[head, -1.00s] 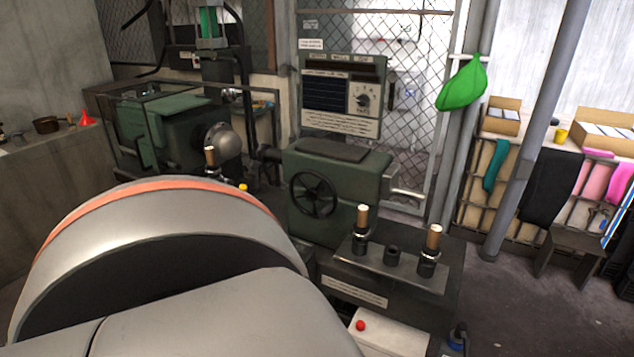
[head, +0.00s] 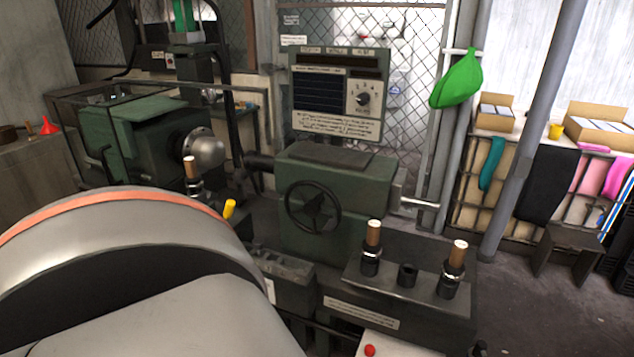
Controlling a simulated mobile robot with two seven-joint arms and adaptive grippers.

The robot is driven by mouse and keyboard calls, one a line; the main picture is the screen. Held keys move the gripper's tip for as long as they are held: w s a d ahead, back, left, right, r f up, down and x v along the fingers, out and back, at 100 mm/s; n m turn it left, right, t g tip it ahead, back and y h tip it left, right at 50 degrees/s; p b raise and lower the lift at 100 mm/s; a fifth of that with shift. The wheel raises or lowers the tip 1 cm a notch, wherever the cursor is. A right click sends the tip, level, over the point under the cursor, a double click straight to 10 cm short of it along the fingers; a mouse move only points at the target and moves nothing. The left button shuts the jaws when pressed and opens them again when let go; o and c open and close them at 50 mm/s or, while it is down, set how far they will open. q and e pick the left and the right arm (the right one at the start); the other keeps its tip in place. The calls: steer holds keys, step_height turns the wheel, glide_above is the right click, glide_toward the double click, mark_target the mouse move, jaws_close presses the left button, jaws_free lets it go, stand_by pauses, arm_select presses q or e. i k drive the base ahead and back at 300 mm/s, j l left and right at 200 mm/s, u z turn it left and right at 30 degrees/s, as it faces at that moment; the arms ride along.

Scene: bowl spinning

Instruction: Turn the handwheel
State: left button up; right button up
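The handwheel (head: 296,214) is a dark round wheel on the front of the green machine head (head: 350,185), near the middle of the head view. Its rim and spokes are in plain sight, and nothing touches it. A large grey arm link of mine with an orange band fills the lower left. Neither of my grippers is in view.
A rounded metal bowl form (head: 203,150) sits on the spindle at left. Open floor (head: 540,310) lies at right.

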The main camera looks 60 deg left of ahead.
mark_target(312, 208)
steer(key=j+u, duration=0.1)
steer(key=j, duration=0.7)
steer(key=k+j+z, duration=0.1)
steer(key=j+z, duration=0.35)
steer(key=j, duration=0.4)
steer(key=k+j+z, duration=0.2)
steer(key=j, duration=0.2)
steer(key=k+j+z, duration=0.15)
steer(key=j, duration=0.25)
steer(key=k, duration=0.05)
